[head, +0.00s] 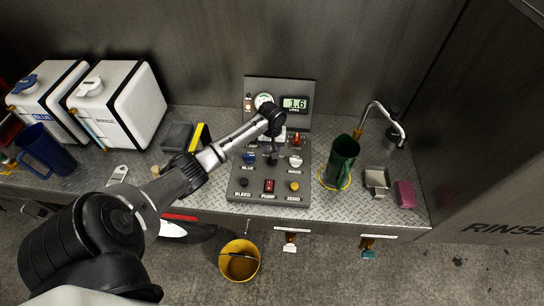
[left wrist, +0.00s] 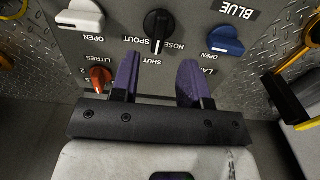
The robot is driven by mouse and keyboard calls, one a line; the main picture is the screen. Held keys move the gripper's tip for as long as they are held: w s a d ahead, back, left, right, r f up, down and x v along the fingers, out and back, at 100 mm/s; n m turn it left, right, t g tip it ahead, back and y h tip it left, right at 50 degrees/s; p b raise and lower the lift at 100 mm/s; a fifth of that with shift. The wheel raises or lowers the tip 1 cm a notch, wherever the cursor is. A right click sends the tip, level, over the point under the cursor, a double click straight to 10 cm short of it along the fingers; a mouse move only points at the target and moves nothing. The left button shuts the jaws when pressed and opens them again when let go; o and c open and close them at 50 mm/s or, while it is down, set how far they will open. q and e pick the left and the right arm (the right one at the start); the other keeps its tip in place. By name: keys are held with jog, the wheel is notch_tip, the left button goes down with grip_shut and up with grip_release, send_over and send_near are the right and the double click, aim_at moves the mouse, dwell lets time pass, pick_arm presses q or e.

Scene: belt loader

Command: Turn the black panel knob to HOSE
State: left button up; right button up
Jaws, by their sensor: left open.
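The black panel knob (left wrist: 157,24) shows in the left wrist view, top centre, with SPOUT, HOSE and SHUT lettered around it. Its elongated grip stands roughly upright in that picture, with a pale mark at the lower end, on the SHUT side. My left gripper (left wrist: 160,60) is open and empty, its two purple fingers pointing at the panel to either side of the SHUT label. The knob lies just beyond the fingertips, apparently untouched. In the head view my left gripper (head: 273,157) is over the panel (head: 240,205) and hides the knob.
A white lever (left wrist: 80,16), a blue lever (left wrist: 226,40) and an orange knob (left wrist: 100,78) sit close around the fingers. In the head view a green jug (head: 342,160) stands right of the panel. White canisters (head: 128,105) stand left; a yellow bucket (head: 239,262) is below.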

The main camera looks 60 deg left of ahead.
pick_arm(q)
jog(key=shift+f, duration=3.05)
jog(key=shift+c, duration=0.2)
grip_shut()
